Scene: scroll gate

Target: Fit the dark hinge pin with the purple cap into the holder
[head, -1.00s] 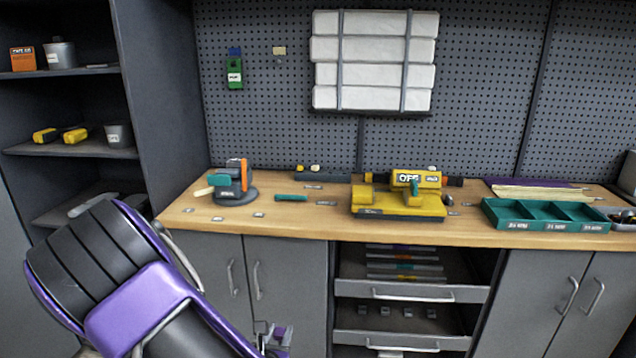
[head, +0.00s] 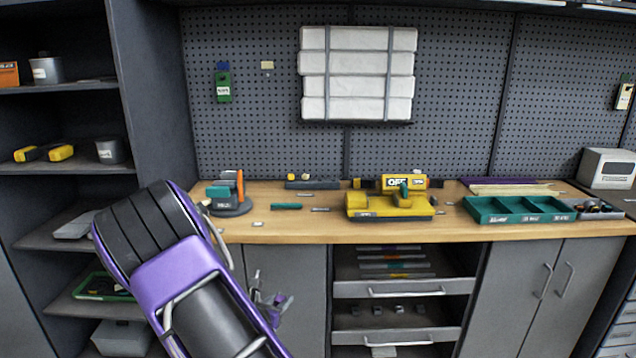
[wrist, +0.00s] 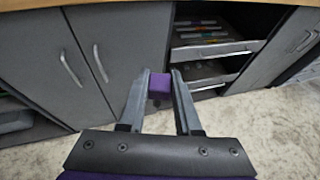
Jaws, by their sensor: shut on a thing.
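My gripper (wrist: 160,95) is shut on a purple block-like piece, the purple cap (wrist: 160,84), held between its fingertips in the wrist view. The dark pin itself is hidden or too small to make out. In the head view my gripper (head: 272,307) is low, in front of the grey cabinet doors and below the bench top. The frames do not clearly show which thing is the holder. A yellow fixture with an OFF sign (head: 385,208) stands on the bench, and a round dark stand with teal and orange parts (head: 229,204) stands to its left.
The wooden bench top (head: 300,232) has a free front strip. A teal divided tray (head: 515,217) is at right. Small teal and grey pieces lie between the stand and the fixture. Open drawers (head: 405,290) jut out below the bench. Shelves are at left.

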